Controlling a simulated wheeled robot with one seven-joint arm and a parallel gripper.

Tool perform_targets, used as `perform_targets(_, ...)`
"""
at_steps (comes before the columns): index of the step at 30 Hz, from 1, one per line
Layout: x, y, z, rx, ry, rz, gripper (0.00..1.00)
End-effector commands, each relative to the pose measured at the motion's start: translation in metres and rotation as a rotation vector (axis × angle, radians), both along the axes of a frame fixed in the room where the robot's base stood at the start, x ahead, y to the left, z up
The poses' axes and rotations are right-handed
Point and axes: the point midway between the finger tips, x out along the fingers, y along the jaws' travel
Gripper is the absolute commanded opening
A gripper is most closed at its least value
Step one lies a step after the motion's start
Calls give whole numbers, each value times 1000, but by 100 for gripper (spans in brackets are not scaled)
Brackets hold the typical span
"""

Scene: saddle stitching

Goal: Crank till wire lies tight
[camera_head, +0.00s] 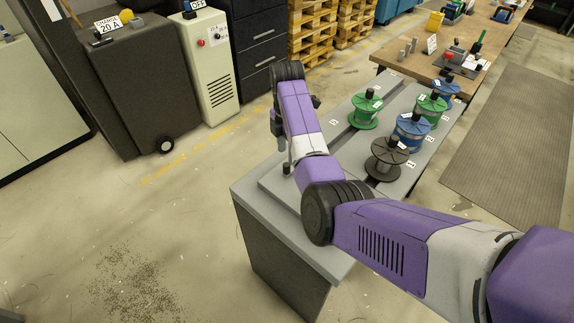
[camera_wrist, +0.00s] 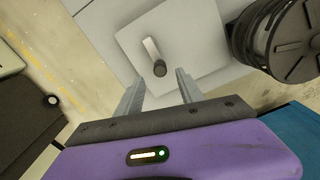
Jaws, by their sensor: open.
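A crank with a short pale arm (camera_wrist: 151,48) and a dark knob (camera_wrist: 160,68) sits on a light grey plate in the wrist view. The knob also shows in the head view (camera_head: 287,169), at the left end of the grey bench (camera_head: 250,193). My gripper (camera_wrist: 159,88) is open, and its two fingers are on either side of the knob in the picture, apart from it. In the head view my gripper (camera_head: 285,150) hangs over that end of the bench. A black spool (camera_head: 388,158) stands on the bench; I cannot make out any wire's tightness.
Green spools (camera_head: 366,110) and blue spools (camera_head: 411,134) stand farther along the bench, behind my arm. A wooden table (camera_head: 405,58) with tools lies beyond. A dark cabinet (camera_head: 130,90) and a pale cabinet (camera_head: 208,75) stand at the left. The floor left of the bench is clear.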

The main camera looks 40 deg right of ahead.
Motion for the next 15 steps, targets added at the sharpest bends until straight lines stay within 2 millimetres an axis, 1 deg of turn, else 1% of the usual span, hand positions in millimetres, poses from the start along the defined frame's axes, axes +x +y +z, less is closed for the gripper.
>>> perform_targets(9, -1, 1, -48, 3, 2, -2, 45)
perform_targets(12, 0, 1, -59, 1, 2, -3, 45)
perform_targets(15, 0, 0, -66, 1, 1, -3, 45)
